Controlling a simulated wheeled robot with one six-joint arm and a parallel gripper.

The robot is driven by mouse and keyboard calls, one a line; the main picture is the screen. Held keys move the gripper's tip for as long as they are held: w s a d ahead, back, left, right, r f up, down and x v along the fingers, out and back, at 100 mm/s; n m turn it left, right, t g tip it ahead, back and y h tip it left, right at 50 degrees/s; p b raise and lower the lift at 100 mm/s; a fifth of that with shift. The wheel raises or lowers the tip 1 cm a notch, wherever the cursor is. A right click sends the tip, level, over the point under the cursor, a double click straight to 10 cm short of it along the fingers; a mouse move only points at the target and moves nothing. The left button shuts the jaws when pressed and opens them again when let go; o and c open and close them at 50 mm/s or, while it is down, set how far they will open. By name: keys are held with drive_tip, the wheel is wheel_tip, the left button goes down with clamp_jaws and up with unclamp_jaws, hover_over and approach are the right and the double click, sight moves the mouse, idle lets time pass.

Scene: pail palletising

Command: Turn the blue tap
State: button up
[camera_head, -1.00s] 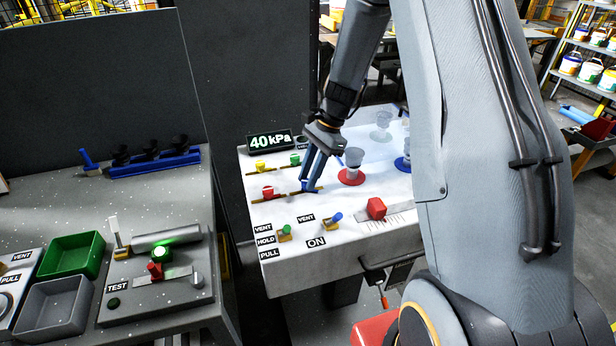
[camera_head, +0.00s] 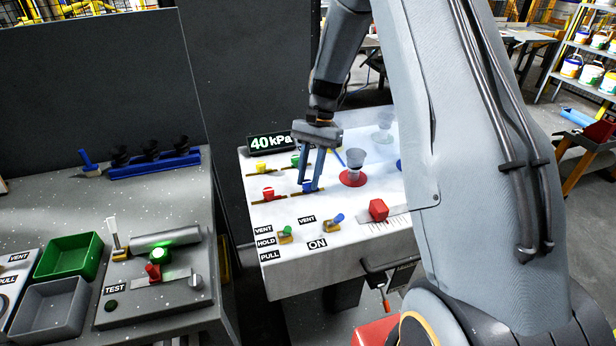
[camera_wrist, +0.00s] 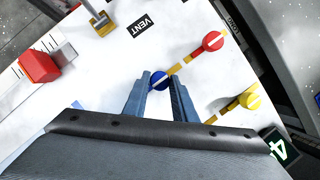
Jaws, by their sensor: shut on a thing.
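The blue tap (camera_head: 307,188) is a round blue knob on a brass pipe on the white panel (camera_head: 352,236). In the wrist view the blue tap (camera_wrist: 159,81) has a white stripe across its top, lying roughly along the pipe. My gripper (camera_head: 312,186) points down at the panel with its two blue fingers on either side of the knob, shut on it. In the wrist view the fingertips of my gripper (camera_wrist: 160,77) flank the knob, which partly shows between them.
A red tap (camera_head: 268,192), a yellow tap (camera_head: 261,166) and a green tap (camera_head: 295,161) sit close by. The display (camera_head: 270,142) reads 40 kPa. A red block (camera_head: 378,209), a blue-tipped lever (camera_head: 335,220) and a red-based clear cup (camera_head: 353,178) stand on the panel.

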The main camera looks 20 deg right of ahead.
idle(0.3)
drive_tip(key=o, duration=1)
drive_tip(key=shift+o, duration=0.2)
drive_tip(key=b+v, duration=0.2)
drive_tip(key=v, duration=0.5)
drive_tip(key=shift+r+b, duration=0.3)
drive_tip(key=shift+r, duration=0.05)
drive_tip(key=shift+w+d+r, duration=0.1)
